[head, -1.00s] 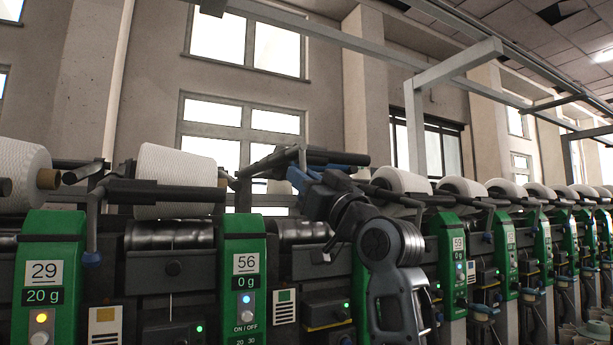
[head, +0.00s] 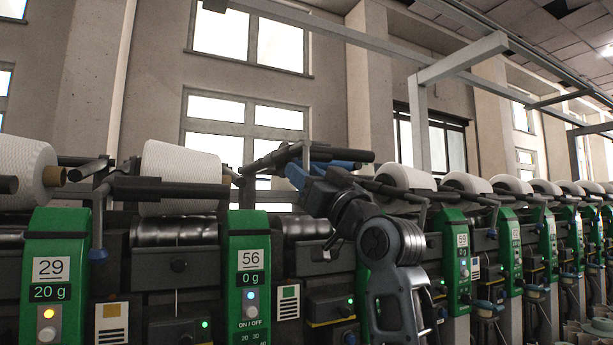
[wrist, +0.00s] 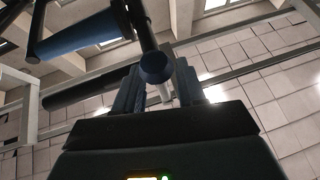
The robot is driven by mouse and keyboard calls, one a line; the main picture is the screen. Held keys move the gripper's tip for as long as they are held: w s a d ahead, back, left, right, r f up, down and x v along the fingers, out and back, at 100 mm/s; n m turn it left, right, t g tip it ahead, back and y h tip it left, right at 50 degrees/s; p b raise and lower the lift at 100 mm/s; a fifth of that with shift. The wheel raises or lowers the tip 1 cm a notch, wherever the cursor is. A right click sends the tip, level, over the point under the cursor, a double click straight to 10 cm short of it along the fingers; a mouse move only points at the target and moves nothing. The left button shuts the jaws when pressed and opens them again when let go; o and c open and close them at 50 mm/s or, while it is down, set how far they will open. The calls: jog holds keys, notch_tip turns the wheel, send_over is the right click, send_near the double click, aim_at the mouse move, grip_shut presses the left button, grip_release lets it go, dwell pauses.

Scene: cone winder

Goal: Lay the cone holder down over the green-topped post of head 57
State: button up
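The cone holder (head: 338,155) is a dark bar on a lever, raised above the machine right of post 56. In the wrist view its round blue knob (wrist: 155,68) sits between my fingertips, with a dark lever running up from it. My gripper (head: 312,178), reached up from below, has its fingers close against both sides of the knob; it also shows in the wrist view (wrist: 158,82). A green-topped post (head: 362,275) stands behind my arm, mostly hidden; its number cannot be read.
Post 59 (head: 456,260) and a row of further heads with cones run right. Open air lies above the machine.

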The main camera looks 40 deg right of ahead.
jog(key=b+v, duration=0.1)
jog(key=v, duration=0.6)
jog(key=shift+s+f, duration=0.2)
jog(key=shift+s, duration=0.15)
jog(key=shift+a, duration=0.1)
dwell(1.1)
jog(key=a+f+m+g+h, duration=0.1)
jog(key=a+f+m+g, duration=0.2)
jog(key=f, duration=1.5)
jog(key=s+a+f+g+p, duration=0.1)
jog(key=s+a+f, duration=0.25)
jog(key=f, duration=0.35)
jog(key=s+a+f+g+p, duration=0.1)
jog(key=s+a+f, duration=0.2)
jog(key=s+f, duration=0.3)
jog(key=s+a+f+n+g+y, duration=0.1)
jog(key=s+a+f, duration=0.1)
jog(key=s, duration=0.7)
jog(key=s+a+f+n+g+p, duration=0.1)
jog(key=s+a+f+g, duration=0.1)
jog(key=s+f, duration=0.3)
jog(key=s+a+f+n+g+y, duration=0.1)
jog(key=s+a+f, duration=0.3)
jog(key=s, duration=0.9)
jog(key=shift+s+n+y+p, duration=0.25)
jog(key=shift+n+y+p, duration=0.05)
